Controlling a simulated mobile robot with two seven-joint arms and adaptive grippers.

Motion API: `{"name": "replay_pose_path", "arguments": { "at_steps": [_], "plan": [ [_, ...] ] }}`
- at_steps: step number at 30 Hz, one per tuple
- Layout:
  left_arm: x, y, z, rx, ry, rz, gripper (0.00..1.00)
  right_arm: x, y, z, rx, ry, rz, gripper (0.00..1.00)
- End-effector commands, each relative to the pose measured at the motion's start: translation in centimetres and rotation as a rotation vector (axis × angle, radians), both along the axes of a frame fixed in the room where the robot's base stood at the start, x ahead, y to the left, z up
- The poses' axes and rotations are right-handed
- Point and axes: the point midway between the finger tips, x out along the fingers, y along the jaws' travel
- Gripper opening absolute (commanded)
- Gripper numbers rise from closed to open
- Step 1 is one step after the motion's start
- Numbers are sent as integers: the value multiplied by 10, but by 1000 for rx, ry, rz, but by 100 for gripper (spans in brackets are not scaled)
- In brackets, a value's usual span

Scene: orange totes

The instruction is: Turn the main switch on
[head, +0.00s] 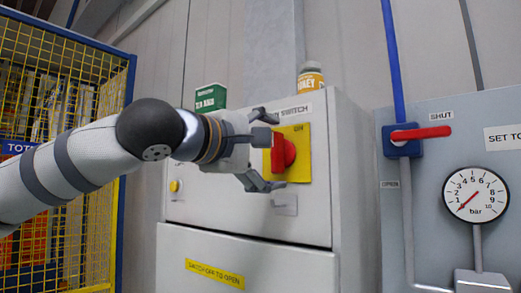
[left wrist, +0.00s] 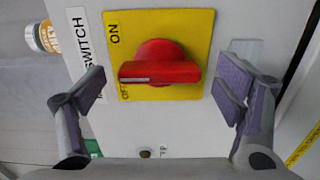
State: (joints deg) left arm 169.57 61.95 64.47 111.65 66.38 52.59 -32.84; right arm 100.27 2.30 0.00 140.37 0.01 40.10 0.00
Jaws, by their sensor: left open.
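The main switch is a red rotary knob (head: 285,152) on a yellow plate (head: 300,172) on the front of a grey cabinet. In the left wrist view the red knob (left wrist: 160,64) sits near the top centre, and the white line on its handle points left, near the OFF lettering. The ON lettering is further up the plate's edge. My left gripper (head: 266,150) is open in front of the knob, one finger above and one below it in the head view. In the wrist view its fingers stand either side of the knob, apart from it. My right gripper is not in view.
A green box (head: 210,97) and a yellow-labelled jar (head: 311,78) stand on the cabinet (head: 345,170). To the right is a panel with a red valve handle (head: 421,133) and a pressure gauge (head: 475,194). A yellow mesh cage (head: 98,75) is on the left.

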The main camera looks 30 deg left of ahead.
Motion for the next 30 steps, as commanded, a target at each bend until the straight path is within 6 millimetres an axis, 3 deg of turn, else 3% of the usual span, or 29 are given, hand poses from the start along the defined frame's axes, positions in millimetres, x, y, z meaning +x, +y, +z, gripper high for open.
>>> {"name": "replay_pose_path", "arguments": {
  "at_steps": [9,12,17,30],
  "plan": [
    [-82,7,1,-1,-5,-1,85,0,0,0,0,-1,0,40],
    [-99,8,1,0,-3,0,85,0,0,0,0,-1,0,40],
    [-112,9,0,1,-1,1,85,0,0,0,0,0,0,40],
    [-112,9,1,0,-2,1,85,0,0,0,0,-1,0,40]
  ]
}}
